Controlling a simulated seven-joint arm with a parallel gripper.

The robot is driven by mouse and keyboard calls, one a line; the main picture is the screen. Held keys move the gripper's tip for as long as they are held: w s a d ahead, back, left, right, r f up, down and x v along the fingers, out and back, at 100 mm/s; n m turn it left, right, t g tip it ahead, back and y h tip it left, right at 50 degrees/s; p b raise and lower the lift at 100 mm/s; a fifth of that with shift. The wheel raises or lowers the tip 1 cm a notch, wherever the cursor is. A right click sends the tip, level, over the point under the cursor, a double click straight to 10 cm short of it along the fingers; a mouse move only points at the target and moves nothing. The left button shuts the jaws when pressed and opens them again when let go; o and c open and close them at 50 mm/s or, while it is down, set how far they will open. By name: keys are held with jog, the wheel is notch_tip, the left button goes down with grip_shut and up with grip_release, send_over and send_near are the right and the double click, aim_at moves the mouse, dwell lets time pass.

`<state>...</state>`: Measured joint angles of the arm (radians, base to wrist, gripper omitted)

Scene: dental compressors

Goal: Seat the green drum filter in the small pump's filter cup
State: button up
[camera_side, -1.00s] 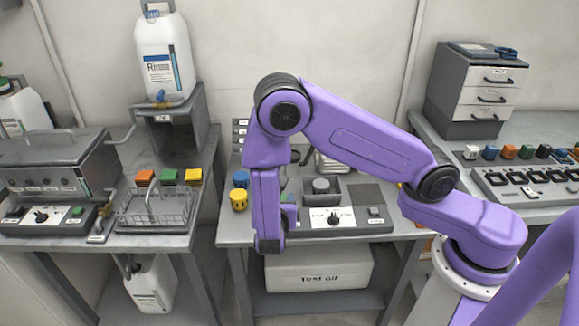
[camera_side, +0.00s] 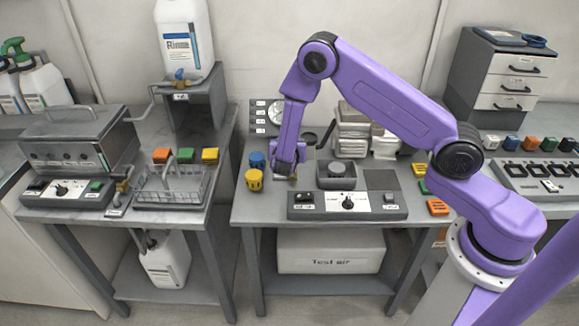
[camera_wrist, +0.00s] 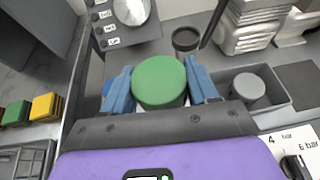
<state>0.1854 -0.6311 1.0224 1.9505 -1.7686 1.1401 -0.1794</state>
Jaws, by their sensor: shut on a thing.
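The green drum filter (camera_wrist: 160,82) is held upright between the two blue fingers of my gripper (camera_wrist: 160,88) in the wrist view. In the side view my gripper (camera_side: 285,172) is low over the left part of the middle table, beside a yellow drum (camera_side: 254,180) and a blue drum (camera_side: 257,159). The green drum is largely hidden there by the gripper. An open dark round cup (camera_wrist: 186,40) stands just beyond the drum in the wrist view. I cannot tell for certain whether it is the small pump's filter cup. The drum's underside is hidden.
A grey cylinder (camera_wrist: 248,88) stands in a grey bin (camera_side: 337,183) right of my gripper. A control box (camera_side: 347,204) lies in front. A ribbed pale machine (camera_side: 352,135) stands behind, and a gauge panel (camera_side: 264,117) at back left. A dark pad (camera_side: 381,179) lies at right.

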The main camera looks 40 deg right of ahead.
jog(key=w+d+r, duration=0.1)
jog(key=w+d, duration=0.2)
jog(key=d, duration=0.5)
jog(key=w+d+r, duration=0.1)
jog(key=w+d, duration=0.2)
jog(key=d, duration=0.4)
send_over(309, 138)
jog(key=shift+a+f, duration=0.1)
jog(key=shift+f, duration=2.75)
jog(key=shift+f, duration=0.6)
jog(key=o, duration=0.8)
jog(key=shift+c, duration=0.2)
jog(key=v, duration=1.1)
jog(key=shift+r, duration=0.1)
